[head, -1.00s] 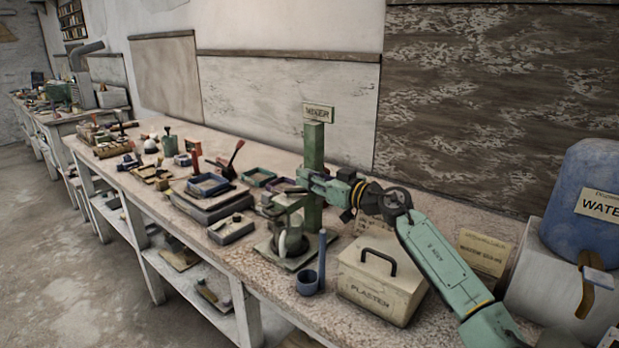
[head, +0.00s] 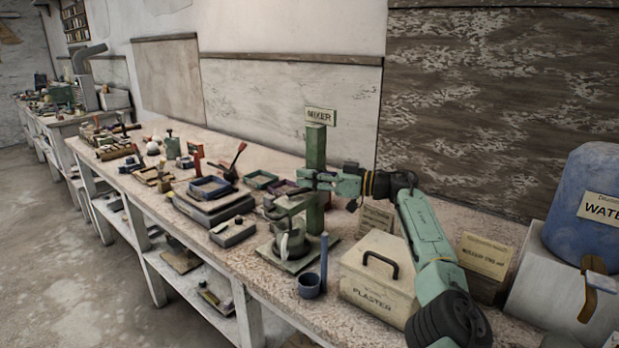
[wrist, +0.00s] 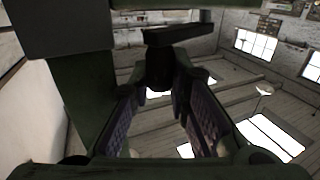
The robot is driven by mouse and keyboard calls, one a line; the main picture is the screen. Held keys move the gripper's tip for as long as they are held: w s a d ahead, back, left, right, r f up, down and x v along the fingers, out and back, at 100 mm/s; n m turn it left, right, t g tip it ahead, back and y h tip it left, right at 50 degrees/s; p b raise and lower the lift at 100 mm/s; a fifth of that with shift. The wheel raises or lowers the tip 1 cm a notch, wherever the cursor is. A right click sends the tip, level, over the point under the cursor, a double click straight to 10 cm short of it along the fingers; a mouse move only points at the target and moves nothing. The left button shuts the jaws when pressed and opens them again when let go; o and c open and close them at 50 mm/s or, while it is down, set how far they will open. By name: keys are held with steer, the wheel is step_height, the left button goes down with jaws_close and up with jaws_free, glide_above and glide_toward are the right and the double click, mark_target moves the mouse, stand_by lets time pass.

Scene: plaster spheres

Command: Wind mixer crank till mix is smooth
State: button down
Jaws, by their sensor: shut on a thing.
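The mixer is a green post (head: 316,150) with a "MIXER" sign (head: 320,117) on top, standing on a flat base plate (head: 297,262). A grey-green jug (head: 290,243) stands on the plate under the mixer's arm; the mix inside cannot be seen. My gripper (head: 306,179) reaches in from the right, at the post, above the jug. In the wrist view my gripper's padded fingers (wrist: 165,100) are shut on a dark crank handle (wrist: 158,72), below a dark bar (wrist: 180,36). The head view shows the crank too small to make out its angle.
A blue water container (head: 585,215) is at far right. Trays (head: 211,188) and tools crowd the bench on the left.

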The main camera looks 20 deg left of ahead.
stand_by(0.4)
steer(key=c, duration=1.8)
jaws_free()
steer(key=o, duration=0.3)
steer(key=shift+r, duration=0.1)
steer(key=shift+d+t, duration=0.2)
steer(key=shift+t, duration=0.1)
